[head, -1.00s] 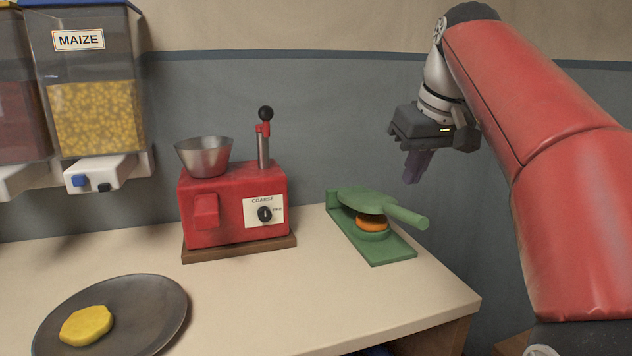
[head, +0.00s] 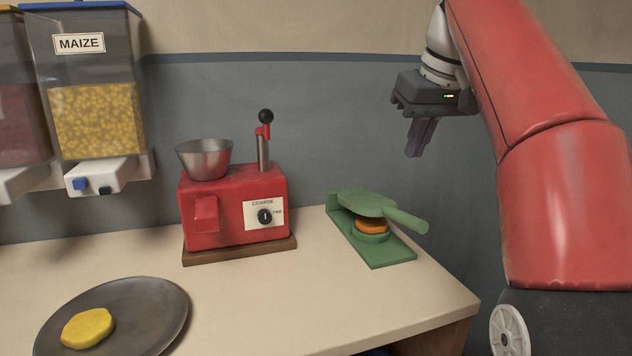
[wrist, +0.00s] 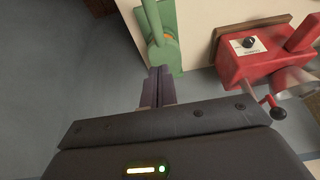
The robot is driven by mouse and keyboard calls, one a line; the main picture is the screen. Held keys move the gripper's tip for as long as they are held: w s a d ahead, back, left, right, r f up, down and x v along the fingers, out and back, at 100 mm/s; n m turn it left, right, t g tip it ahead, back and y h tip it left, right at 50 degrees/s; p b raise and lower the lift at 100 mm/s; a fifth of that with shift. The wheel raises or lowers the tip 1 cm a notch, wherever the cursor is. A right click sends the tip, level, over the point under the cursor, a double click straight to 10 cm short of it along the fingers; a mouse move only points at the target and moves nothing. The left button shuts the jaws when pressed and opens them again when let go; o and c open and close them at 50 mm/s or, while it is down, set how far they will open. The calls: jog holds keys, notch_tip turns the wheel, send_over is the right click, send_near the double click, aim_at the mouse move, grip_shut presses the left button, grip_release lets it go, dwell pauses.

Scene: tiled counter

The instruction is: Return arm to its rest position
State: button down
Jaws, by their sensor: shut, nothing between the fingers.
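My gripper (head: 417,139) hangs from my red arm at the right of the head view, above and a little to the right of the green press. Its fingers point down, are shut and hold nothing; they also show together in the wrist view (wrist: 157,88). The green press (head: 382,251) stands at the counter's right end, its lid partly raised and its handle pointing right. An orange disc (head: 371,227) sits under the lid. In the wrist view the press (wrist: 166,55) lies beyond the fingertips, apart from them.
A red grinder (head: 230,205) with a metal bowl and upright lever stands left of the press. A dark plate (head: 150,300) with a yellow patty (head: 87,327) lies at front left. A maize dispenser (head: 90,85) hangs on the wall. Space around my gripper is clear.

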jog(key=s+f+m, duration=0.1)
jog(key=s+f, duration=0.6)
jog(key=f, duration=0.3)
jog(key=s+f+m+h, duration=0.1)
jog(key=s+f, duration=0.6)
jog(key=f, duration=0.4)
jog(key=s+f+m+t, duration=0.1)
jog(key=s+f, duration=0.6)
jog(key=f, duration=0.3)
jog(key=shift+s+f+m, duration=0.2)
jog(key=shift+s+m, duration=0.1)
jog(key=shift+s, duration=0.05)
jog(key=c, duration=2.2)
grip_release()
